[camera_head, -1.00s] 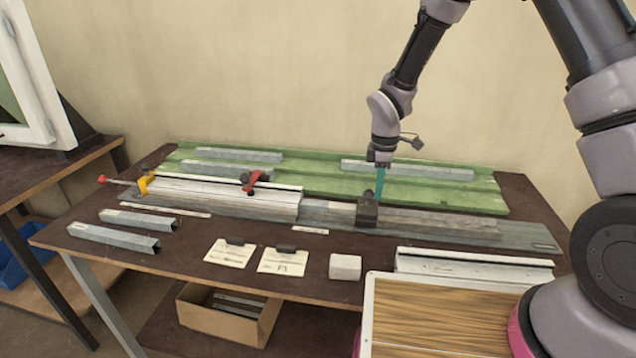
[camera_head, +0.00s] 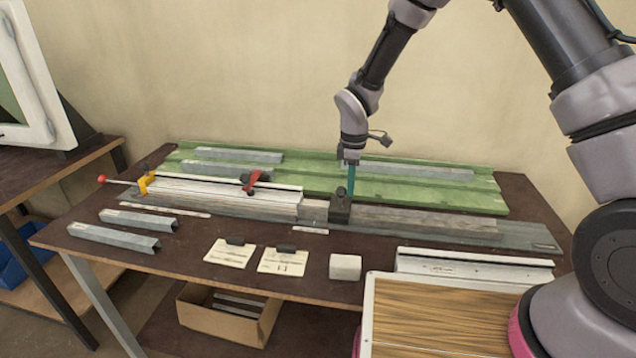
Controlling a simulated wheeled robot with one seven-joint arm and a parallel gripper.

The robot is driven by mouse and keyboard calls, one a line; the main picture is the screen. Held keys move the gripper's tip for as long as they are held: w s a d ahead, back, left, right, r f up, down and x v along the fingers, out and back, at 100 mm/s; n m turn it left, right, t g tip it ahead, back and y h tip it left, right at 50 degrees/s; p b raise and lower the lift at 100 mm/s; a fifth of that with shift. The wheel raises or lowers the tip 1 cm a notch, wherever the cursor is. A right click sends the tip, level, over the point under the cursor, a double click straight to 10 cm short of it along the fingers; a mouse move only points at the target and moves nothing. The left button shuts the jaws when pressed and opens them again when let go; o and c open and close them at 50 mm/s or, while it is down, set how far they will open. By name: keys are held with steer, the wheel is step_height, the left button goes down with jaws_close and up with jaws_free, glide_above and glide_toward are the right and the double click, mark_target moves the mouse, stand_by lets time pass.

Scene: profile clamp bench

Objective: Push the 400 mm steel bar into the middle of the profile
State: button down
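The white profile (camera_head: 225,194) lies lengthwise on the bench, under a red-handled clamp (camera_head: 252,182) and by a yellow clamp (camera_head: 146,183) at its left end. A dark block with a small knob (camera_head: 340,210) stands on the rail right of the profile, a short gap from its right end. A short grey length, perhaps the steel bar (camera_head: 314,210), shows in that gap; any part inside the profile is hidden. My gripper (camera_head: 351,192) points down, its teal fingers at the block's right side, by the knob. They overlap as one narrow strip, so their opening is unclear.
A grey rail (camera_head: 430,219) runs right from the block. Green channels with grey sections (camera_head: 240,154) lie behind. Loose grey sections (camera_head: 112,238), two paper cards (camera_head: 283,262), a pale block (camera_head: 345,267) and a white profile piece (camera_head: 475,264) lie in front.

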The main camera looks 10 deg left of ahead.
mark_target(334, 201)
steer(key=shift+a, duration=2.9)
steer(key=shift+d, duration=0.75)
steer(key=shift+r, duration=3.5)
steer(key=shift+d+r, duration=0.1)
